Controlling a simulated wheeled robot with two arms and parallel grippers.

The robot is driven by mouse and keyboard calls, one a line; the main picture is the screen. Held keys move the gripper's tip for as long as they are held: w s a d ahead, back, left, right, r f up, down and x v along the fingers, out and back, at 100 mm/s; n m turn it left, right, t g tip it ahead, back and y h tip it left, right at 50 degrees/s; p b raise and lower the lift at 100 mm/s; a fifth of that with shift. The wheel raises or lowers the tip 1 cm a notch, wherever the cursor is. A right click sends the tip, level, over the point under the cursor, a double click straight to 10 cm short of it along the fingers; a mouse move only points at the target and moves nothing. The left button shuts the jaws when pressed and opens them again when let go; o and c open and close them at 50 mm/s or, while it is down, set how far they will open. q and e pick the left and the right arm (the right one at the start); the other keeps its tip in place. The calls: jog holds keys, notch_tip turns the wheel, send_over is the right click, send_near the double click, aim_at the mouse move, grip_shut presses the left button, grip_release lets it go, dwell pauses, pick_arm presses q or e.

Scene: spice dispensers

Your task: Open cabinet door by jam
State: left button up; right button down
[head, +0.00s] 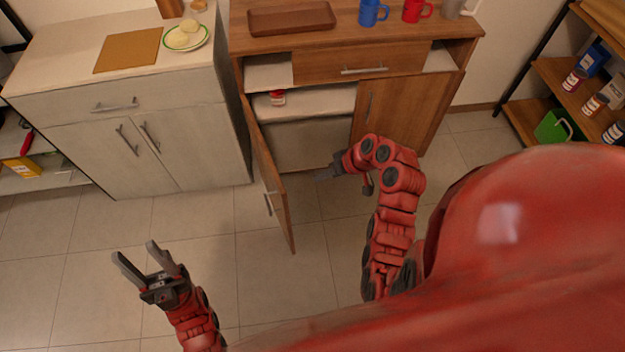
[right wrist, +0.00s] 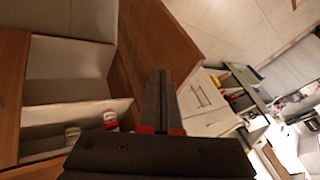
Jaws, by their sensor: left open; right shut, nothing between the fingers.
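The wooden cabinet (head: 300,48) stands at the back. Its left door (head: 268,178) is swung wide open toward me, with its metal handle on the outer face. My left gripper (head: 138,256) is open and empty above the floor at lower left.
A white cabinet (head: 120,150) stands to the left, with a cutting board (head: 128,50) and a plate (head: 186,40) on top. A tray (head: 291,18) and several mugs stand on the wooden cabinet. Shelves (head: 570,90) are at right. The front floor is clear.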

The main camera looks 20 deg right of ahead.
jog(key=w+a+f+p, duration=0.3)
jog(key=a+f, duration=0.3)
jog(key=a, duration=0.2)
jog(key=shift+w+f, duration=0.25)
jog(key=shift+f, duration=0.15)
